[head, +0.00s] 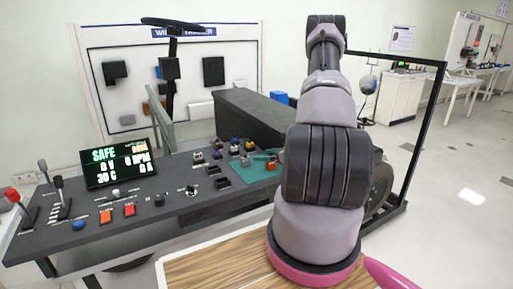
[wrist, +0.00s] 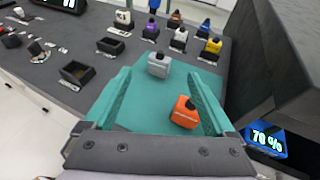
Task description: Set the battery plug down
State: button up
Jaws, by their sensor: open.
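My gripper (wrist: 160,76) is open, its two teal fingers spread above a teal mat (wrist: 138,115) in the wrist view. An orange plug (wrist: 183,116) with a dark top rests on the mat between the fingers, nearer the right one, and looks turned at an angle. A light grey plug (wrist: 159,66) stands farther off, near the fingertips. No label tells which is the battery plug. In the head view my arm hides most of the gripper; the mat (head: 256,173) shows beside it.
Beyond the mat stand several plugs, among them a yellow one (wrist: 211,48) and a purple one (wrist: 151,30). Empty dark sockets (wrist: 77,72) lie to the left. A tall dark housing (wrist: 278,60) and a blue display reading 70 % (wrist: 265,142) bound the right side.

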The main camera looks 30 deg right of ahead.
jog(key=s+a+r+n+g+y, duration=0.2)
jog(key=s+a+r+n+g, duration=0.15)
jog(key=a+r+n, duration=0.6)
jog(key=s+a+r+n+g+y, duration=0.4)
jog(key=a+r, duration=0.6)
jog(key=r, duration=0.6)
jog(key=s+a+r+n+t+h, duration=0.2)
jog(key=s+r+n+h, duration=0.7)
jog(key=s, duration=1)
notch_tip(320, 180, up, 6)
jog(key=n, duration=0.4)
jog(key=shift+a+r+h, duration=0.25)
jog(key=shift+a+h, duration=0.05)
jog(key=shift+s+d+n, duration=0.1)
jog(key=shift+s+n, duration=0.05)
jog(key=shift+n, duration=0.1)
